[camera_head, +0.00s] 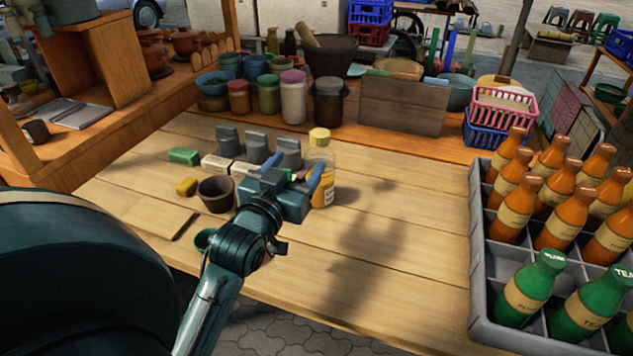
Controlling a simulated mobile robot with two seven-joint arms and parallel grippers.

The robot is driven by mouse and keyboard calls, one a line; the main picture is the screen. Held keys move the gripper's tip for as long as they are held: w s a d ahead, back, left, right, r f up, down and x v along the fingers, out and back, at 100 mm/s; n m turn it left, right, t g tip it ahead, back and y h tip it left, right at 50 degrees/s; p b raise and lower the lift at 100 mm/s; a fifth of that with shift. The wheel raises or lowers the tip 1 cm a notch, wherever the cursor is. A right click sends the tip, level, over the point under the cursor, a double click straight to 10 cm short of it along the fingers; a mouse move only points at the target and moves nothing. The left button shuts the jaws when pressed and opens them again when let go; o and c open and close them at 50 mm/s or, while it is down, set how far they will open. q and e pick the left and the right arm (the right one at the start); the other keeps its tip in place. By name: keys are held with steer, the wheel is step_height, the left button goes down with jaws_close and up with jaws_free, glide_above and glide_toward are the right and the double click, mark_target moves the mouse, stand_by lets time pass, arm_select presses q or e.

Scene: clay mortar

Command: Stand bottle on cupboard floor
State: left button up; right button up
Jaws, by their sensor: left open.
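My left gripper (298,178) is open, with blue fingers, just in front and to the left of the bottle. An open-fronted wooden box (98,55), likely the cupboard, stands at the upper left, partly cut off by the frame. My right gripper is not in view.
A grey crate (476,240) of orange and green bottles stands at the right. Grey blocks (228,140), a brown cup (215,194) and small bars lie left of my gripper. Jars (293,98) and a wooden board (403,105) line the back. The table's middle right is clear.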

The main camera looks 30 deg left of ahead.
mark_target(316, 141)
arm_select(q)
steer(key=x, duration=0.8)
steer(key=f+x, duration=0.1)
steer(key=x, duration=0.4)
steer(key=shift+a+p, duration=0.15)
steer(key=shift+p, duration=0.15)
steer(key=shift+c, duration=0.4)
jaws_close()
